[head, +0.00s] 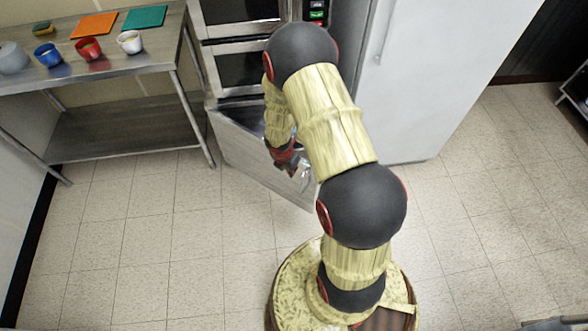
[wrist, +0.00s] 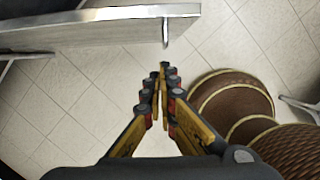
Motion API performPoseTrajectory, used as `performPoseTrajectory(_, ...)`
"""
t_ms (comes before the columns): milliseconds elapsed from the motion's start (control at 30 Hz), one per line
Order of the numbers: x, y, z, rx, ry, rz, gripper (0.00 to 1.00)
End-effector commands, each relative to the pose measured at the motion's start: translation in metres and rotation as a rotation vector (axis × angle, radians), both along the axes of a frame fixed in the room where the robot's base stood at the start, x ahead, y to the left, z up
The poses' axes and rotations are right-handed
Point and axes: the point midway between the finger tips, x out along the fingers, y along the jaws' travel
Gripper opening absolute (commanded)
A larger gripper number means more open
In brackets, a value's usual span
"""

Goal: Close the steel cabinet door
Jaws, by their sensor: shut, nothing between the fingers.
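The steel cabinet door (head: 245,155) stands open at the foot of the steel unit. It joins the unit at its left end, and its free end reaches out to the lower right over the floor. My gripper (head: 290,168) is shut and empty, low beside the door's free half. My arm hides part of the door and cabinet opening. In the wrist view the door (wrist: 100,30) crosses the top left, ahead of the shut fingertips (wrist: 163,75), with a small handle-like part near its end. A gap shows between fingertips and door there.
A steel table (head: 150,62) at the left carries several bowls and cups, with orange and green boards. A tall white appliance (head: 430,75) stands right of the cabinet. The tiled floor (head: 150,255) is clear at front left.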

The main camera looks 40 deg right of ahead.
Motion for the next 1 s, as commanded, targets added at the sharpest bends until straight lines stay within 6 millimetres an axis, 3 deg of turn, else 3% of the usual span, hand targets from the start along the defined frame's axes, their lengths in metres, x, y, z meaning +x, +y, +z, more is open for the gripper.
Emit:
performPoseTrajectory(433,0.006,-0.020,-0.087,-0.001,0.000,-0.004,0.00)
performPoseTrajectory(700,0.015,-0.052,-0.083,-0.001,-0.001,-0.006,0.00)
performPoseTrajectory(1000,0.017,-0.058,-0.082,-0.001,-0.001,-0.004,0.00)
